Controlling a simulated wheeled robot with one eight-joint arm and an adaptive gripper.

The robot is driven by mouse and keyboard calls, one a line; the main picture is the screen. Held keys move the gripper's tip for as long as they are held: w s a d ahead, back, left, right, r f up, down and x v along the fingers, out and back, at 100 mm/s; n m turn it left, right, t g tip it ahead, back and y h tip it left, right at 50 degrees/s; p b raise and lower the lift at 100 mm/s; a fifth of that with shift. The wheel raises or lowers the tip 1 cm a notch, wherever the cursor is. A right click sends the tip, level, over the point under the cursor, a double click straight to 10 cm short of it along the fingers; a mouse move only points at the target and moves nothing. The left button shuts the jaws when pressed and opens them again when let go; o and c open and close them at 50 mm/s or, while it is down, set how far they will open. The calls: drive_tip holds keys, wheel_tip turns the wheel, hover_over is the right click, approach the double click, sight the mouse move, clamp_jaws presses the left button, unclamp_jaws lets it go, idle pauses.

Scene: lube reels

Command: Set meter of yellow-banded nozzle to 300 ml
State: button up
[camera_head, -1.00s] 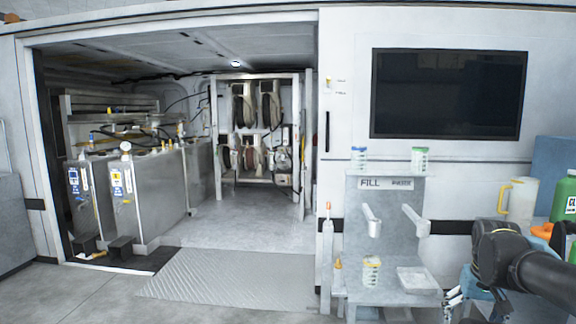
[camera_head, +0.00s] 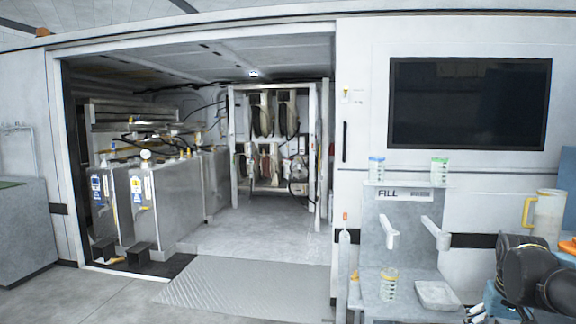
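The reel rack (camera_head: 275,140) stands inside the open bay, with several hose reels on it, one at upper left (camera_head: 261,117) and one at upper right (camera_head: 287,115). Nozzles hang too small to make out, and I cannot pick out a yellow band or a meter reading. My arm reaches in at the lower right. My gripper (camera_head: 482,314) shows only in part at the bottom edge, and I cannot see whether its fingers are open or shut. It is far from the reel rack.
A FILL stand (camera_head: 404,240) with measuring cups, one blue-lidded (camera_head: 376,168) and one green-lidded (camera_head: 439,170), stands in front right. A yellow-handled jug (camera_head: 545,217) is beside it. Metal tanks (camera_head: 160,205) line the bay's left. A ramp (camera_head: 240,287) leads to clear floor.

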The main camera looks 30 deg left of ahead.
clamp_jaws()
idle(0.3)
idle(1.2)
